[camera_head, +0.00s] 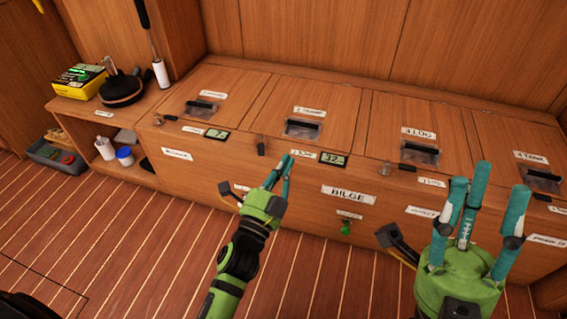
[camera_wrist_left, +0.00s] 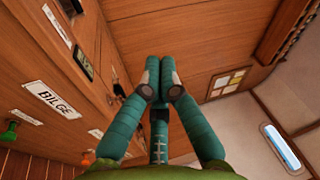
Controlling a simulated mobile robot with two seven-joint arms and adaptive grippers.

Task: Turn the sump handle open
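A row of wooden lockers holds hatches with recessed black-handled latches; I cannot read the word sump with certainty. A small label (camera_head: 302,153) beside a display may carry it. A small lever with a dark grip (camera_head: 261,149) sits on the front edge left of it. A green handle (camera_head: 346,228) hangs below the BILGE plate (camera_head: 348,195); it also shows in the left wrist view (camera_wrist_left: 9,131). My left gripper (camera_head: 286,162) is in front of the locker face, left of the BILGE plate, fingertips together and empty. My right gripper (camera_head: 485,185) is open and empty at the right, fingers upward.
Other levers stand on the front edge, one at the left (camera_head: 159,119) and one right of centre (camera_head: 385,168). A yellow box (camera_head: 80,82) and a black round item (camera_head: 122,90) sit on the left shelf.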

